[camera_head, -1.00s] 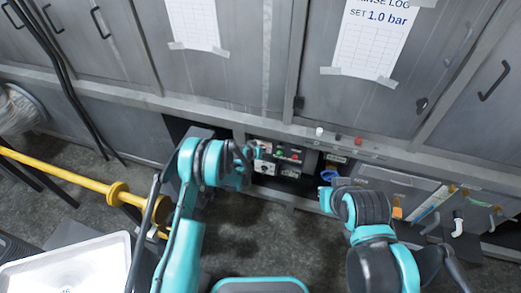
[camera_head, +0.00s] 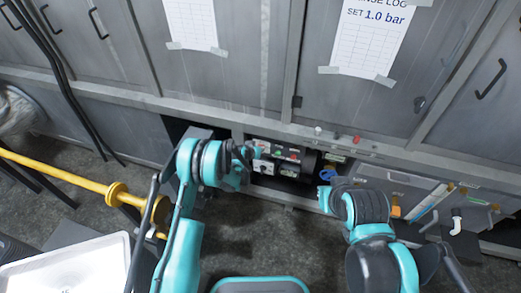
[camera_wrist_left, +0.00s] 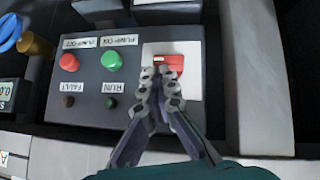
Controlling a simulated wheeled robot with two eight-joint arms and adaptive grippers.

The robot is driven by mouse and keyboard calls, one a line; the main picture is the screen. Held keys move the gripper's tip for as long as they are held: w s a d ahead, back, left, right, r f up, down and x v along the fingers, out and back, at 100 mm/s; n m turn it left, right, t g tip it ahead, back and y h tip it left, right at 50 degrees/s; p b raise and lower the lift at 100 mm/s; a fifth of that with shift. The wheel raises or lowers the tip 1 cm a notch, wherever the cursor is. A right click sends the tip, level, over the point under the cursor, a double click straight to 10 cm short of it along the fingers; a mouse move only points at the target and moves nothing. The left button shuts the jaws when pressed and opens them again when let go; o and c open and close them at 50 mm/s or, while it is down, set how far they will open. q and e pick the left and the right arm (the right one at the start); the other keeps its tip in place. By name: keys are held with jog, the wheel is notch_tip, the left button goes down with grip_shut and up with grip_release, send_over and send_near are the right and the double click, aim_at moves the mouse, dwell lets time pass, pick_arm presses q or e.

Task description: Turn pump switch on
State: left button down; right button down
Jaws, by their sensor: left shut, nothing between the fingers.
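A grey control box (camera_wrist_left: 90,95) fills the middle of the left wrist view, its labels upside down. It carries a green button (camera_wrist_left: 111,61) by the PUMP ON label, a red button (camera_wrist_left: 69,62) by the PUMP OFF label, and small dark lamps marked RUN and FAULT. A red switch (camera_wrist_left: 172,63) sits on a white plate at the box's right. My left gripper (camera_wrist_left: 162,78) is shut and empty, fingertips at the red switch's lower edge; contact is unclear. The box (camera_head: 281,148) also shows in the head view. My right gripper (camera_head: 326,178) is right of it, its fingers unclear.
The box sits in a low opening under grey cabinets (camera_head: 230,70). A blue valve handle (camera_head: 328,174) shows near my right gripper. A yellow bar (camera_head: 60,172) and a white tray (camera_head: 75,268) are at the left. The floor between my arms is clear.

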aim_at(261, 144)
pick_arm(q)
jog(key=shift+s+a+f, duration=0.15)
jog(key=shift+f, duration=0.3)
jog(key=s+a+r+y+p, duration=0.15)
jog(key=s+a+r, duration=0.35)
jog(key=r, duration=0.7)
jog(key=s+a+r+n+p, duration=0.1)
jog(key=s+a+r+p, duration=0.15)
jog(key=s+r, duration=0.65)
jog(key=s+a+r+y+p, duration=0.1)
jog(key=s+a+r, duration=0.3)
jog(key=r, duration=1)
jog(key=s+a+r+y, duration=0.1)
jog(key=s+a, duration=0.3)
jog(key=s, duration=0.7)
jog(key=s+a+r+n+g+y, duration=0.1)
jog(key=s+a, duration=0.3)
jog(key=s, duration=0.7)
jog(key=shift+r+n, duration=0.3)
jog(key=shift+r, duration=0.3)
